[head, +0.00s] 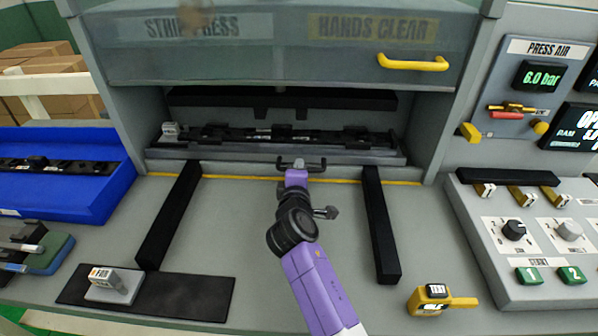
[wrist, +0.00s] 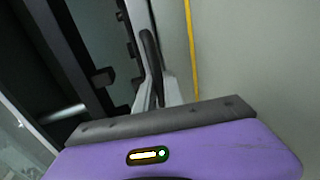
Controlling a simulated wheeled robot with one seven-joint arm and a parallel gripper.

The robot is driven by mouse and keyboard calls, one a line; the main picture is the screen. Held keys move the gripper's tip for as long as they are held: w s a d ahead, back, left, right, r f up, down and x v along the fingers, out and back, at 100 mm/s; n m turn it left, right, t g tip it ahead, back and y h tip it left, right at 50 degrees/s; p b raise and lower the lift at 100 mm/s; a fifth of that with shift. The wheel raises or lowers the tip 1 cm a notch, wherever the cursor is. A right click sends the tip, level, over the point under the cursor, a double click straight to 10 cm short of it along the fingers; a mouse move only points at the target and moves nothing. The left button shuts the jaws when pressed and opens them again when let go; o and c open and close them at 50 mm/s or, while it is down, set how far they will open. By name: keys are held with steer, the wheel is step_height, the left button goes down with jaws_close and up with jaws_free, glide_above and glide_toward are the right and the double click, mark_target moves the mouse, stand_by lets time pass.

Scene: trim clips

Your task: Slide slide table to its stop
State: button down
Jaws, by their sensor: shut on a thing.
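The slide table (head: 375,157) is a low grey platform inside the press opening, carrying a long black trim strip (head: 340,138). A black bar handle (head: 318,164) sits at the middle of its front edge. My gripper (head: 299,164) is at this handle, its fingers shut on it. In the wrist view the dark handle (wrist: 151,48) runs up from between the pale fingers of my gripper (wrist: 155,92). Part of the handle is hidden by the fingers. The table lies behind the yellow line (head: 235,178), between the press side walls.
Two black rails (head: 170,215) (head: 380,225) run forward across the bench, with clear bench between them apart from my arm. The raised guard with a yellow handle (head: 413,63) hangs above. A blue bin (head: 75,200) stands left; a control panel (head: 535,240) stands right.

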steer(key=shift+w+r, duration=0.1)
steer(key=c, duration=1.5)
jaws_free()
steer(key=shift+o, duration=0.2)
steer(key=shift+v, duration=3.85)
